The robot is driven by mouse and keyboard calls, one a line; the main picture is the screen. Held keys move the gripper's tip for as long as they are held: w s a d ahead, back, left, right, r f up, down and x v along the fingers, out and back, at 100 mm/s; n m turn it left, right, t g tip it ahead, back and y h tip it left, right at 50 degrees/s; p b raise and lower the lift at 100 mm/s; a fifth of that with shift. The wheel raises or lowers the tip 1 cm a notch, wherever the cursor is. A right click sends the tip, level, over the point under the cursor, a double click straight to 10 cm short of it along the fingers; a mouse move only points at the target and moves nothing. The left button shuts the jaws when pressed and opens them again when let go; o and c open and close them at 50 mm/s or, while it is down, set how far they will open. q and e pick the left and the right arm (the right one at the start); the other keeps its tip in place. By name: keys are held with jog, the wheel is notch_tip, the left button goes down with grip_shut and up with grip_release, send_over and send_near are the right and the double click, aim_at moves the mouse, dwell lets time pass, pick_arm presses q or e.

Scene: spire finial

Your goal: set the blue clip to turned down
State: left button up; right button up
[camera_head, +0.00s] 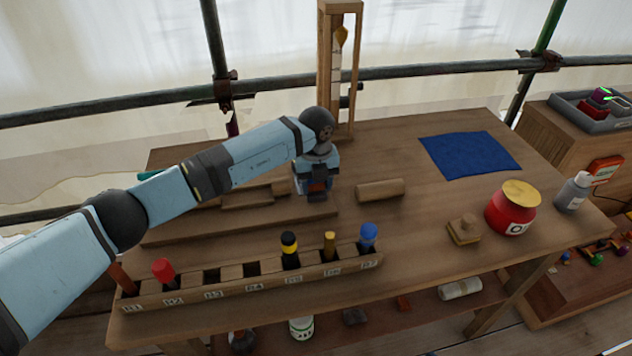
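My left arm reaches in from the left across the bench. My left gripper (317,190) is over the middle of the bench, by the right end of a raised wooden board (240,225). Its fingers are small and dark here, and I cannot tell whether they are open or shut or touch anything. I cannot pick out a blue clip for sure; it may be hidden behind my arm or gripper. A blue-capped piece (368,236) stands at the right end of the slotted rack (215,290). My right gripper is not in view.
A tall wooden frame (325,60) stands behind my gripper. A wooden roller (380,190), blue cloth (468,154), red pot (508,212), grey bottle (573,192) and wooden block (464,230) are to the right. Scaffold pipes run behind.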

pick_arm(q)
jog(key=shift+c, duration=0.5)
jog(key=shift+w+a+g+h, duration=0.1)
jog(key=shift+w+g+h, duration=0.3)
jog(key=shift+g, duration=0.8)
jog(key=g, duration=0.1)
jog(key=g+b, duration=0.1)
jog(key=shift+w+a+f+g+h+b, duration=0.1)
jog(key=shift+w+f+g+h+b, duration=0.2)
jog(key=shift+g+h+b, duration=0.1)
jog(key=shift+w+g+h+b, duration=0.1)
jog(key=shift+g+h+b, duration=0.2)
jog(key=shift+g+b, duration=0.3)
jog(key=shift+r, duration=0.1)
jog(key=shift+a, duration=0.1)
jog(key=o, duration=0.9)
